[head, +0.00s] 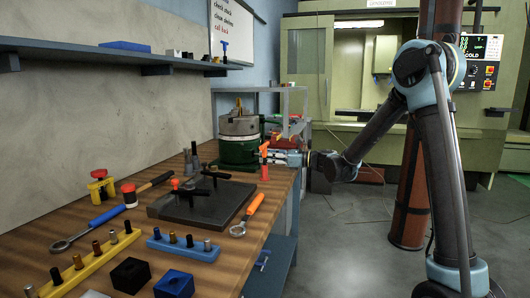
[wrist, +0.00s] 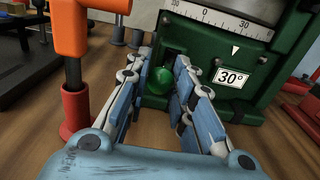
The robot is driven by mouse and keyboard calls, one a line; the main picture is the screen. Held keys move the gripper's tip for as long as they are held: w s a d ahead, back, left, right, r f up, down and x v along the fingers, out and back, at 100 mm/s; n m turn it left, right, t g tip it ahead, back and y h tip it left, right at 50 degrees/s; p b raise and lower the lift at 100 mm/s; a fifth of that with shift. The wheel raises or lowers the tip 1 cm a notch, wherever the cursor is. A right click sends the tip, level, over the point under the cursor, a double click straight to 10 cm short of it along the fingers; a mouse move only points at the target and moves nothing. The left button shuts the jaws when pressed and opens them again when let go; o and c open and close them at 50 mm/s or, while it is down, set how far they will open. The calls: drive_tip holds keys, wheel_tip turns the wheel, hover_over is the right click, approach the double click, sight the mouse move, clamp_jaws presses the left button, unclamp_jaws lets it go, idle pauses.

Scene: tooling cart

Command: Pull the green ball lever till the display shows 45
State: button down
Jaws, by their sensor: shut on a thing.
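The green ball (wrist: 186,88) of the lever is between the fingers of my gripper (wrist: 172,80) in the wrist view, and the fingers are shut on it. The fingers partly hide it. Behind it stands the green machine base (wrist: 205,52) with a round scale on top. The white display (wrist: 233,78) on its front reads 30°. In the head view, my gripper (head: 292,158) reaches in from the right at the bench edge, beside the green machine (head: 238,150). The ball cannot be made out there.
An orange-topped post with a red base (wrist: 76,108) stands close left of my gripper; it also shows in the head view (head: 264,158). A dark plate (head: 205,202) with clamps, an orange wrench (head: 247,215) and peg racks lie nearer on the bench.

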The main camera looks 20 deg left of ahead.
drive_tip(key=shift+w+f, duration=0.1)
drive_tip(key=shift+w, duration=1.15)
drive_tip(key=shift+w+a, duration=0.1)
drive_tip(key=shift+w, duration=0.05)
drive_tip(key=shift+w+a, duration=0.2)
drive_tip(key=shift+w, duration=0.45)
drive_tip(key=shift+s, duration=0.15)
